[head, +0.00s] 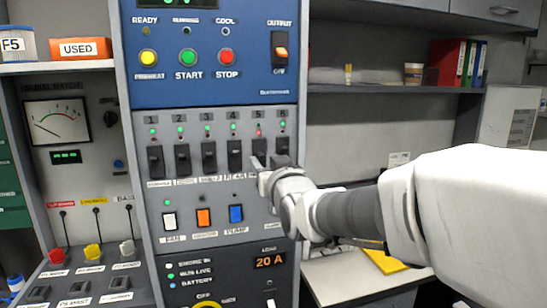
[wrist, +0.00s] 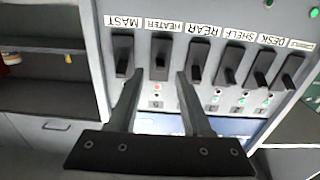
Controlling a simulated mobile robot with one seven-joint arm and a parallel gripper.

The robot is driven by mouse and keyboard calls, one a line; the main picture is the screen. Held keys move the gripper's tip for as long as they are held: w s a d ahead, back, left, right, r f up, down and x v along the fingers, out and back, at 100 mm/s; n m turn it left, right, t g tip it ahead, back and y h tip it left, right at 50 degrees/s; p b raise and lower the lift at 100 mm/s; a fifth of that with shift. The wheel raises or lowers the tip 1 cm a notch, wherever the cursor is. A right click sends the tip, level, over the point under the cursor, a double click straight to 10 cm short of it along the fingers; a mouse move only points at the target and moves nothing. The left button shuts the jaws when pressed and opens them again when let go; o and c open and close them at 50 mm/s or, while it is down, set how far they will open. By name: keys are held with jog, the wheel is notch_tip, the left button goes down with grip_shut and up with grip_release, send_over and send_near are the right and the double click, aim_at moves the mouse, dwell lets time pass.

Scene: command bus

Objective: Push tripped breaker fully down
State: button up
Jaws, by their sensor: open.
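The breaker row is on a grey panel (head: 215,120) in the head view. Breaker 5 (head: 258,146) has a red light (head: 258,133) above it; the other lights in the row look green. The wrist view shows the row upside down. There the breaker labelled HEATER (wrist: 160,57), with red light (wrist: 157,87), stands between my finger tips. My gripper (head: 264,166) is open and empty in front of the lower part of breaker 5, partly hiding it. It also shows in the wrist view (wrist: 158,76). I cannot tell whether a finger touches the lever.
The MAST breaker (wrist: 122,56) and REAR breaker (wrist: 196,62) flank the HEATER breaker closely. Below the row are white, orange and blue switches (head: 203,217). A blue panel with buttons (head: 188,57) is above. Shelves with red and green binders (head: 455,63) are at right.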

aim_at(262, 157)
jog(key=shift+x, duration=1.55)
jog(key=shift+c, duration=0.3)
grip_shut()
